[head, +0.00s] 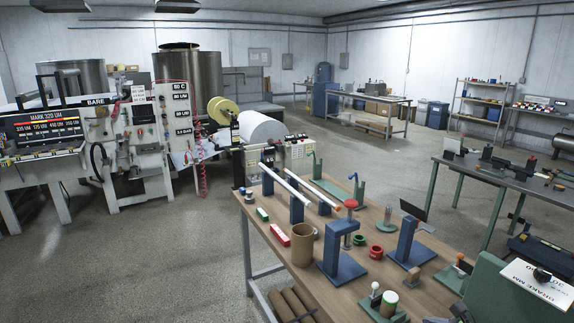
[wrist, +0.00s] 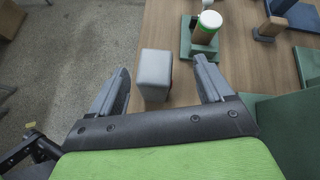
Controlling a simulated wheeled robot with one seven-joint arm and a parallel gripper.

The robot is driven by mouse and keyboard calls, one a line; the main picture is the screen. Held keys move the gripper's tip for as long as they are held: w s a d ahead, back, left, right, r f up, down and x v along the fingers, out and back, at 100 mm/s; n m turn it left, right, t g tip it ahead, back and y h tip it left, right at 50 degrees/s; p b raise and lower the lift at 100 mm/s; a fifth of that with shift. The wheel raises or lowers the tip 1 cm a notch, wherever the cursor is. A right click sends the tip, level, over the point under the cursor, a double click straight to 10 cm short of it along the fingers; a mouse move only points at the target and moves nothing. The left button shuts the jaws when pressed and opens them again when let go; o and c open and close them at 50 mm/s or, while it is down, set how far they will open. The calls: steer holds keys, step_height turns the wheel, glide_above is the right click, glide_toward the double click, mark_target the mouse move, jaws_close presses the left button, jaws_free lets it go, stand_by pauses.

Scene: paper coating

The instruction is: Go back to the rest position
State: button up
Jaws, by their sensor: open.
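My gripper (wrist: 163,88) shows in the wrist view with its two fingers spread apart and nothing held between them. A grey block (wrist: 156,73) with rounded edges lies beyond and between the fingertips, near the table's edge; I cannot tell how far below the fingers it is. The wooden workbench (head: 278,270) fills the lower right of the head view.
The jar also shows in the wrist view (wrist: 207,27). Open floor (head: 150,270) lies left of the bench. A second table (head: 500,172) stands at right.

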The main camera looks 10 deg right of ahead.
steer(key=s+a+r+n+g+h, duration=0.15)
steer(key=s+a+n+g, duration=0.25)
steer(key=a+n+g, duration=0.65)
steer(key=s+a+r+n+t+h, duration=0.3)
steer(key=s+a+r+n+t, duration=0.3)
steer(key=s+a+r+n, duration=1)
step_height(320, 180, down, 7)
steer(key=s+d+n+b, duration=0.1)
steer(key=d+n+b, duration=0.1)
steer(key=b, duration=0.4)
